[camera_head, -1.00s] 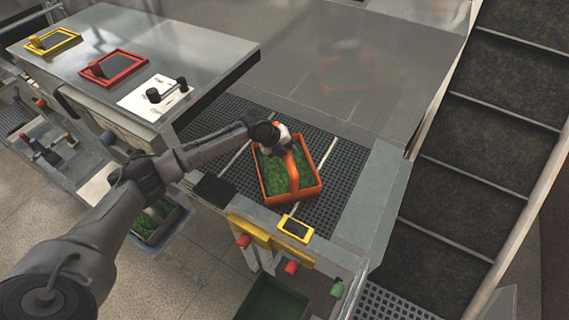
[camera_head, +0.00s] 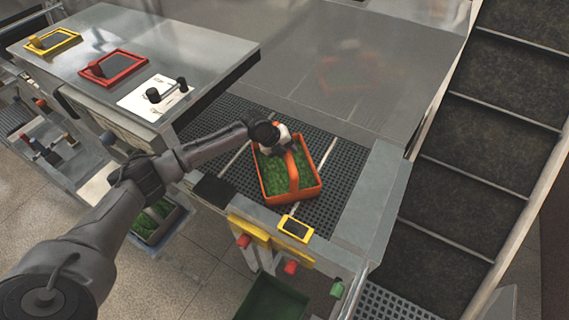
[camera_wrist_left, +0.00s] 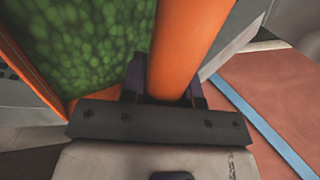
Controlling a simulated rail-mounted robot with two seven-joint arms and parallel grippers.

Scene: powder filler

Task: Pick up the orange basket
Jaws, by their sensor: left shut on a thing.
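The orange basket (camera_head: 308,193) stands on the dark perforated grate of the metal counter, filled with green contents. An arched orange handle (camera_head: 293,172) spans its top. My left gripper (camera_head: 284,150) reaches in from the left and is shut on the handle. In the left wrist view the handle (camera_wrist_left: 188,45) runs between the two dark fingers (camera_wrist_left: 165,80), with the green contents (camera_wrist_left: 85,45) to its left. I cannot tell whether the basket is lifted off the grate. My right gripper is not in view.
A metal worktop with a red-framed panel (camera_head: 113,66), a yellow-framed panel (camera_head: 52,41) and a white control plate (camera_head: 152,97) is at the upper left. A yellow-framed panel (camera_head: 295,228) sits at the counter's front edge. A green bin (camera_head: 272,300) is below. Dark steps (camera_head: 470,195) rise at right.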

